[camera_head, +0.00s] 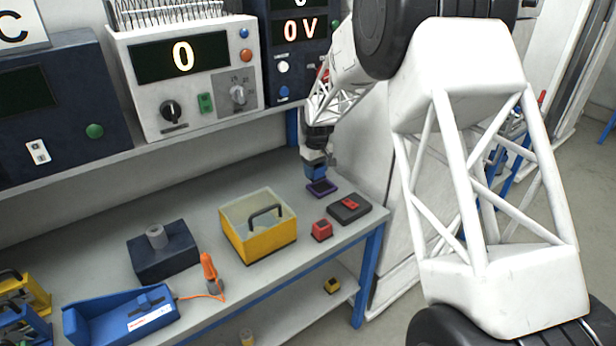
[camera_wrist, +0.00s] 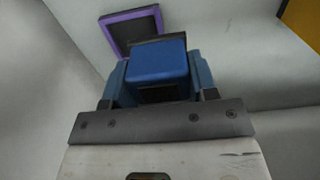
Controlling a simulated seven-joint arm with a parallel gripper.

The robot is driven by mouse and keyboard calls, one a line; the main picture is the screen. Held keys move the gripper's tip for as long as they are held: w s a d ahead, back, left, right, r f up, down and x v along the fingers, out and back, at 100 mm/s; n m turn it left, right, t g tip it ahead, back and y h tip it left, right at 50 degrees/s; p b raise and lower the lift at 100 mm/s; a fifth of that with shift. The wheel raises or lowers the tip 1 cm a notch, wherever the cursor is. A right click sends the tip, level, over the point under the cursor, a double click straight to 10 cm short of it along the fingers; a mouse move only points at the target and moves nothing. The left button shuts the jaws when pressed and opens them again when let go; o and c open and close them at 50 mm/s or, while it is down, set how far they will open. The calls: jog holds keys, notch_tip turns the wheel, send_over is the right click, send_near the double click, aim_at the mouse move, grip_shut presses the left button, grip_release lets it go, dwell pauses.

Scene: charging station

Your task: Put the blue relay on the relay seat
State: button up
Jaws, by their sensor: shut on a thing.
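My gripper (camera_head: 315,160) is shut on the blue relay (camera_wrist: 158,62), a boxy blue block with a dark face that sits between the two fingers in the wrist view. In the head view the blue relay (camera_head: 316,173) hangs from the fingers above the bench. A purple-framed dark square (camera_head: 322,188), which looks like the relay seat, lies on the bench just below and slightly right of it. In the wrist view this purple frame (camera_wrist: 107,26) shows beyond the relay and to its left. The relay hides part of it, and the gap between them is hard to judge.
A small red block (camera_head: 321,231) and a dark block with a red top (camera_head: 349,208) stand nearer the bench's front edge. A yellow box (camera_head: 262,248) with a clear top is to the left. Instruments (camera_head: 186,75) line the shelf above. The bench's right end is close.

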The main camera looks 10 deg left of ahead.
jog(key=shift+w+d+f, duration=0.15)
jog(key=shift+w+d, duration=0.15)
jog(key=shift+w, duration=0.4)
jog(key=shift+w+d+f, duration=0.1)
jog(key=shift+w+d, duration=0.15)
jog(key=shift+w, duration=0.5)
jog(key=shift+w+d+f, duration=0.15)
jog(key=shift+w+d, duration=0.15)
jog(key=shift+w, duration=0.4)
jog(key=shift+f, duration=0.2)
jog(key=shift+f, duration=3.05)
jog(key=o, duration=1)
jog(key=shift+o, duration=0.2)
jog(key=shift+f, duration=0.1)
notch_tip(320, 180, up, 8)
